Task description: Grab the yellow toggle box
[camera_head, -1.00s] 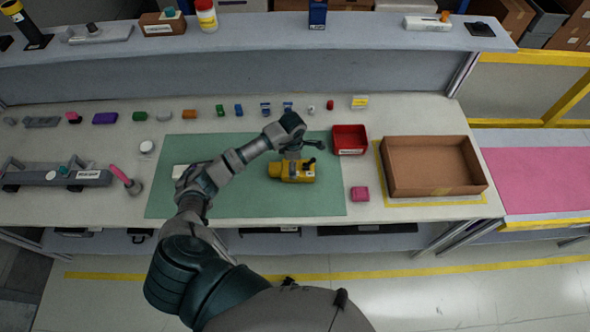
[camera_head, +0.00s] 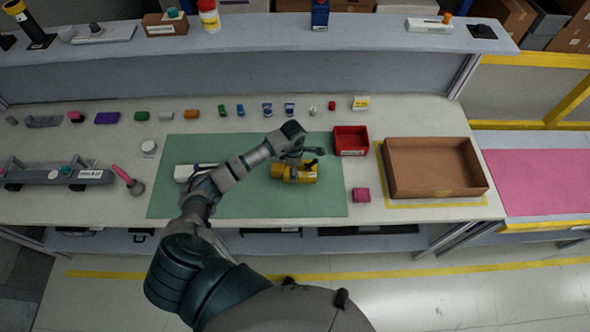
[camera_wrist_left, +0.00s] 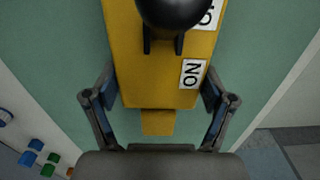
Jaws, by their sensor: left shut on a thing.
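The yellow toggle box (camera_head: 280,172) lies on the green mat (camera_head: 230,206), with a black toggle on its upper side. In the left wrist view the box (camera_wrist_left: 150,82) shows its yellow face, white "ON" labels and part of the round black toggle at the top edge. My left gripper (camera_head: 299,163) is over the box in the head view. In the left wrist view its two fingers (camera_wrist_left: 158,100) sit on either side of the box, shut on it. I cannot tell whether the box is lifted off the mat. My right gripper is not in view.
A red bin (camera_head: 351,134) and a cardboard tray (camera_head: 433,190) stand right of the mat. A white device (camera_head: 184,173) is partly behind my arm. Several small coloured parts line the back of the table.

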